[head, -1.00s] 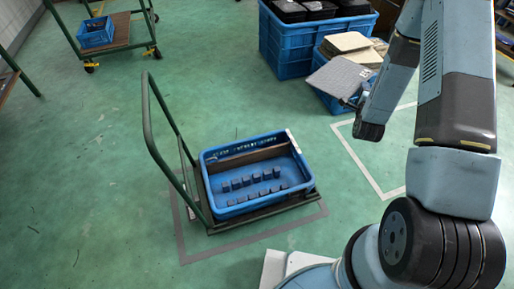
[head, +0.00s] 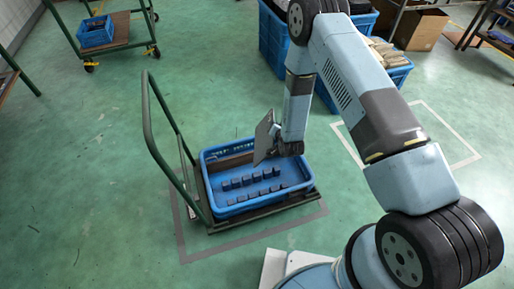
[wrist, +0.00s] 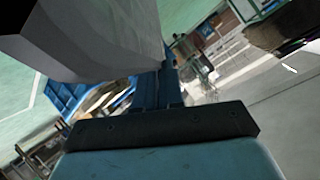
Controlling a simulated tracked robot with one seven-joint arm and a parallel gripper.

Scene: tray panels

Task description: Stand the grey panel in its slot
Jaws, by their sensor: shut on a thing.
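The grey panel (head: 265,137) is in my gripper (head: 277,146), held steeply tilted, near upright, above the blue tray (head: 213,199). In the wrist view the panel (wrist: 100,35) fills the upper left, with the dark jaws (wrist: 158,90) shut at its edge. The tray sits on a green-handled cart and has two rows of small dark slot blocks (head: 250,180) on its floor. The panel covers part of the tray's back wall. I cannot tell how high its lower edge is above the blocks.
A brown strip (head: 232,161) lies along the tray's back side. The cart's green handle (head: 146,115) rises at the left. The floor in front of the cart is clear.

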